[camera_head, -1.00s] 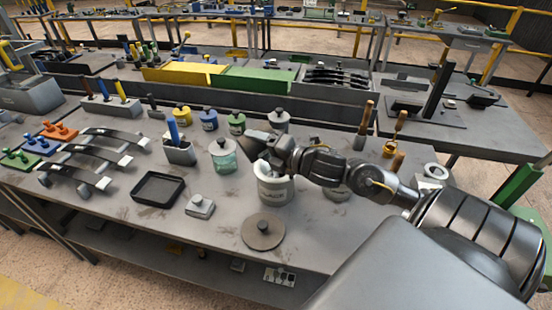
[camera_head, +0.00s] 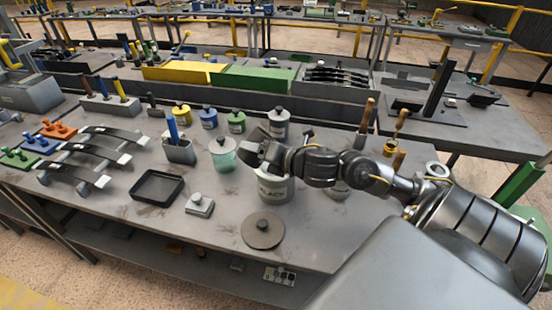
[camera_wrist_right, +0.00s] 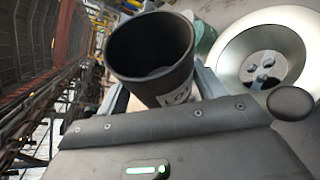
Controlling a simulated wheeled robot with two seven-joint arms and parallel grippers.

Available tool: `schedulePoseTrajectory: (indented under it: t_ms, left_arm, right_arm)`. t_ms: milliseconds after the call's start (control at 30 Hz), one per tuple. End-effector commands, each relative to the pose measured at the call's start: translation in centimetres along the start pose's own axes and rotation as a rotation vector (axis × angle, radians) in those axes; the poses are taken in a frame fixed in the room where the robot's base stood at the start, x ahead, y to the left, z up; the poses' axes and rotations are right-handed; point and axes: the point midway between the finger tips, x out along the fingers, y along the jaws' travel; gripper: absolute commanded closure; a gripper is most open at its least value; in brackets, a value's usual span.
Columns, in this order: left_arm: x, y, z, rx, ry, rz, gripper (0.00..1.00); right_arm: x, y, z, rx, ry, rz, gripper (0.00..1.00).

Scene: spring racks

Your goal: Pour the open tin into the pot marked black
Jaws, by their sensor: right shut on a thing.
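My right gripper (camera_head: 262,158) is shut on a dark grey open tin (camera_wrist_right: 150,50), over the left part of a pale grey pot's mouth in the head view. In the right wrist view the tin sits between the fingers, its wide mouth toward the camera; its inside is dark and its contents cannot be told. Its white label is partly cut off. The pale pot (camera_head: 276,190) has dark lettering too small to read. My left gripper is not in view.
A round lid (camera_head: 263,231) lies in front of the pot. A teal jar (camera_head: 223,156) stands close left, and lidded yellow, blue, green and grey pots stand behind. A black tray (camera_head: 158,187) is left.

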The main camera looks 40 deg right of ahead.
Motion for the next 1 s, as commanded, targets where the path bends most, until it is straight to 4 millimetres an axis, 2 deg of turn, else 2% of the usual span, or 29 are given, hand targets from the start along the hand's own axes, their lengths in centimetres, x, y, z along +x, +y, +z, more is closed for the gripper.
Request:
schedulePoseTrajectory:
  t_ms: [233,633,1000]
  left_arm:
    - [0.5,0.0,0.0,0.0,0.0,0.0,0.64]
    - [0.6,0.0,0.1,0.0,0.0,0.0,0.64]
    - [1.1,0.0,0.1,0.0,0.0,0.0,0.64]
  right_arm:
    - [0.3,-0.7,-0.5,-0.137,0.0,-0.064,0.81]
    - [0.3,-0.9,-0.6,-0.171,-0.001,-0.081,0.81]
    - [0.5,-2.3,-1.1,-0.401,-0.001,-0.193,0.81]
